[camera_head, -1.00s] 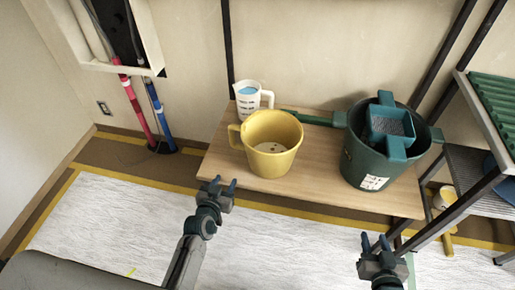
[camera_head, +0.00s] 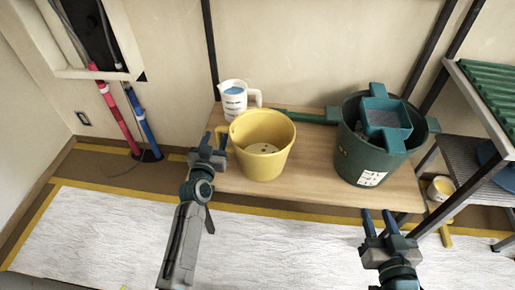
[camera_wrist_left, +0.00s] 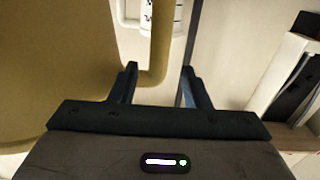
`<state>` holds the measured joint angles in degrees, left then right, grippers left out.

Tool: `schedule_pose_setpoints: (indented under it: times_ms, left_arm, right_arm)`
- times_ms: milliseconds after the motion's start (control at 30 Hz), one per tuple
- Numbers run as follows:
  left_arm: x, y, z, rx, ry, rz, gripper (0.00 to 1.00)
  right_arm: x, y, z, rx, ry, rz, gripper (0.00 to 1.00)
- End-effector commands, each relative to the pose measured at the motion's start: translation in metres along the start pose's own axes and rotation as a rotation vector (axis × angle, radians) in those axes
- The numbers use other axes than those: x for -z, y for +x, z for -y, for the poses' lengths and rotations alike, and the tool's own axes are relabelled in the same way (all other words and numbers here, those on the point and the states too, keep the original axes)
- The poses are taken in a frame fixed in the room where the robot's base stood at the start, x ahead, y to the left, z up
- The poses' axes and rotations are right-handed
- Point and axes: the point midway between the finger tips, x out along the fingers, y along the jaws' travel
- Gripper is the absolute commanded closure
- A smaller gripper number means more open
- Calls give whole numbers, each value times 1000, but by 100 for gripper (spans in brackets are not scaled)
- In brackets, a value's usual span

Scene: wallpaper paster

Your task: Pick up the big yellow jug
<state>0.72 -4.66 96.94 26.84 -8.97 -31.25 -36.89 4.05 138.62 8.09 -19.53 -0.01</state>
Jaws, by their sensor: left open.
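The big yellow jug (camera_head: 265,164) stands upright on the wooden board (camera_head: 308,187), its handle on the left side. In the left wrist view the jug's body (camera_wrist_left: 55,60) fills the left side. My left gripper (camera_head: 213,139) is at the jug's left, at its handle. In the left wrist view its fingers (camera_wrist_left: 160,76) are open, with the handle's lower bend between them, closer to the left finger; contact cannot be made out. My right gripper (camera_head: 378,222) is open and empty in front of the board's right end.
A white measuring cup (camera_head: 234,103) stands behind the jug. A dark green bucket (camera_head: 353,158) with a tray in it stands to the right. A metal rack (camera_head: 463,172) is at far right. Red and blue pipes (camera_head: 141,122) run down the left wall.

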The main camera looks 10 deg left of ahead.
Motion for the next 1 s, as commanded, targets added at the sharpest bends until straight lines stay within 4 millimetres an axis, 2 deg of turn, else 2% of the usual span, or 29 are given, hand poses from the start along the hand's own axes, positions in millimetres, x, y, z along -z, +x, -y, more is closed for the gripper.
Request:
schedule_pose_setpoints:
  times_ms: [67, 200, 500, 700, 733, 1000]
  left_arm:
    - [-3, 14, -2, 0, -1, -2, 57]
    - [-2, 30, -2, 2, 0, -1, 57]
    - [-3, 34, -2, 2, -1, 0, 57]
    - [-3, 34, -2, 2, -1, 0, 96]
    - [-3, 34, -2, 2, -1, 0, 100]
    - [-1, 34, -1, 3, -3, -4, 100]
  right_arm:
    - [8, 3, 0, 0, -7, -45, 64]
    - [1, 0, 0, 0, -1, -4, 64]
    - [-2, 0, 0, 0, 1, 11, 64]
    - [-2, 0, 0, 0, 1, 11, 64]
    - [-2, 0, 0, 0, 1, 11, 64]
    - [-2, 0, 0, 0, 1, 11, 64]
